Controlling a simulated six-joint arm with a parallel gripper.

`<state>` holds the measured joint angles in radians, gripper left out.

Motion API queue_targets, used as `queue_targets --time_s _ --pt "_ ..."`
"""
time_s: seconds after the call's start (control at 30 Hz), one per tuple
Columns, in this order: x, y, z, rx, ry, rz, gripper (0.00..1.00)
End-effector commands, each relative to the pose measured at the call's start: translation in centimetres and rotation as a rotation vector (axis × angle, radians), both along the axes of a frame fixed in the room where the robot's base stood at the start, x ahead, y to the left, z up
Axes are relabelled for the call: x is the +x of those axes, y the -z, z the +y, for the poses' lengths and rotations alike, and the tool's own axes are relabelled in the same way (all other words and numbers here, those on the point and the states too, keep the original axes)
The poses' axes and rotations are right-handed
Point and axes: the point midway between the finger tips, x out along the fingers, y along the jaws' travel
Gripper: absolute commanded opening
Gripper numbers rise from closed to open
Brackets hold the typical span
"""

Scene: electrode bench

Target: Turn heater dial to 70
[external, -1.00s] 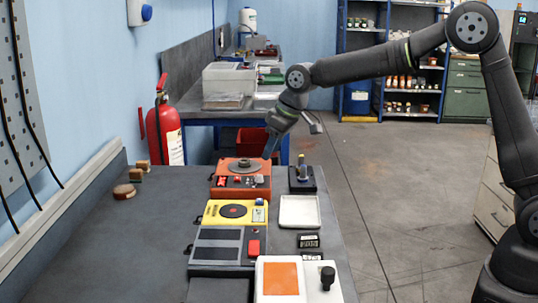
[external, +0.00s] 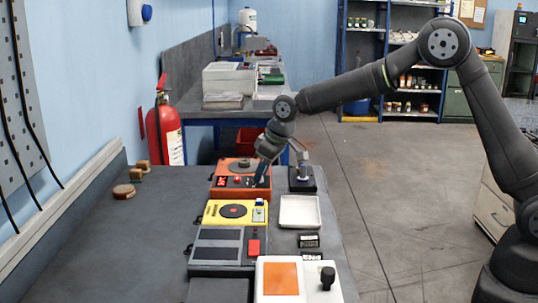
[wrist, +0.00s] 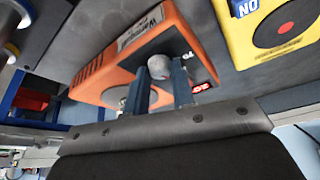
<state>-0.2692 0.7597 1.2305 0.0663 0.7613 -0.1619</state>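The heater is an orange box (external: 222,170) with a dark round plate on top, at the far end of the row of devices; its orange body (wrist: 95,75) fills the upper middle of the wrist view. The heater dial is a grey round knob (wrist: 160,67) on its face, with a "70" mark beside it and a red number label near my right fingertip. My gripper (wrist: 160,80) has its two blue-grey fingers apart, with the dial showing between and just past their tips. I cannot tell whether they touch it. In the external view my gripper (external: 261,176) hides the dial.
A yellow device (external: 212,218) with a dark disc stands nearer, then a grey device (external: 215,234). A black stand (external: 316,181) and white tray (external: 299,224) are to the right. A white box with an orange top (external: 281,278) is in front.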

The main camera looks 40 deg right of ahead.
Motion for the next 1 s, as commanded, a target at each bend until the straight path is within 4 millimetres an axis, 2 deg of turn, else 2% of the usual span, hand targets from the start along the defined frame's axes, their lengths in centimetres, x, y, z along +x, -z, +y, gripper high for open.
queue_targets --time_s 0.03,0.07,0.1,0.47,1.0 --pt "0.00 -0.01 -0.01 0.000 0.000 0.000 0.07" --pt "-0.01 -0.01 -0.01 0.000 0.000 0.000 0.01" --pt "-0.01 -0.01 -0.01 0.000 0.000 0.000 0.00" --pt "0.03 -0.01 -0.11 0.001 -0.066 0.002 0.00" --pt "0.32 0.00 -0.46 0.001 -0.488 0.002 0.00"
